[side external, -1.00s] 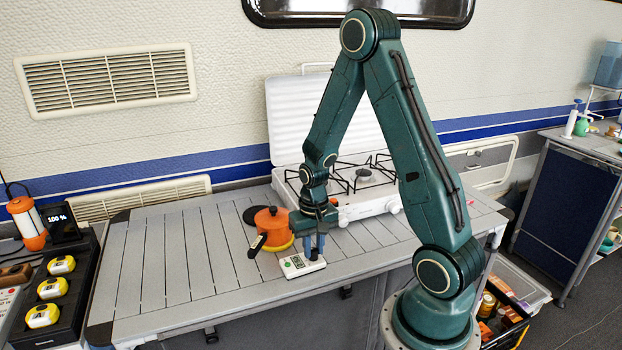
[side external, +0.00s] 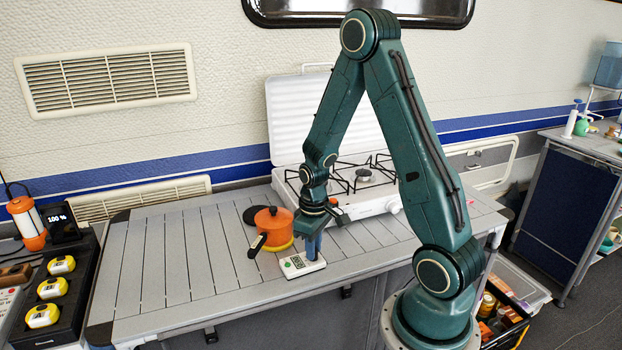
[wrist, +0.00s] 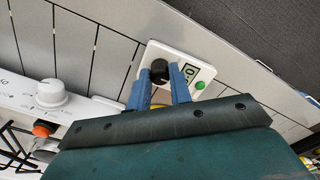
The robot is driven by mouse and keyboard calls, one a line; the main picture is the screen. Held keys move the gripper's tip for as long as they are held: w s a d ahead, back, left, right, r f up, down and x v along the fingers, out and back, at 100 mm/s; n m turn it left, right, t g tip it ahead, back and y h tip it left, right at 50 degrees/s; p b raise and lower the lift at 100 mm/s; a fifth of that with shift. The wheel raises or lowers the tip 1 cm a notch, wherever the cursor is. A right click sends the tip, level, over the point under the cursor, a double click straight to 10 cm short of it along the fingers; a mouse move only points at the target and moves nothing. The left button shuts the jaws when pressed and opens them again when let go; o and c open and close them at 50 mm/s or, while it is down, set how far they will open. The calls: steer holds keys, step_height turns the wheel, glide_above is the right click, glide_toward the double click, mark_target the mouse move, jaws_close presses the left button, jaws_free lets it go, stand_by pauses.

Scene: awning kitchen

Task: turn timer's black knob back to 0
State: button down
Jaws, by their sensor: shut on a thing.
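The timer (side external: 291,266) is a small white box lying on the slatted table (side external: 170,270), near its front edge. In the wrist view the timer (wrist: 194,58) shows its black knob (wrist: 159,68), a small display (wrist: 190,73) and a green button (wrist: 200,86). My gripper (wrist: 159,80) points down at the timer, its blue fingers on either side of the black knob and shut on it. In the side view my gripper (side external: 313,250) stands over the right part of the timer and hides the knob. The display digits are too small to read surely.
An orange pot (side external: 271,225) with a black handle stands just left of my gripper. A white two-burner stove (side external: 350,208) with its lid up is behind. The table's left part is clear. A black tray with yellow items (side external: 62,265) is at far left.

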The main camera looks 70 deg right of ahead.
stand_by(0.3)
steer(key=c, duration=1.3)
jaws_free()
steer(key=shift+o, duration=0.2)
steer(key=shift+r, duration=0.15)
step_height(320, 180, up, 14)
steer(key=shift+f, duration=0.25)
steer(key=s+a+r+t, duration=0.2)
steer(key=s+a+r, duration=0.3)
steer(key=a+r, duration=0.1)
steer(key=s+a+r+n+t, duration=0.1)
steer(key=s+a+r+t, duration=0.2)
steer(key=s+a+r, duration=0.3)
steer(key=shift+a+t, duration=0.3)
steer(key=shift+a, duration=1.5)
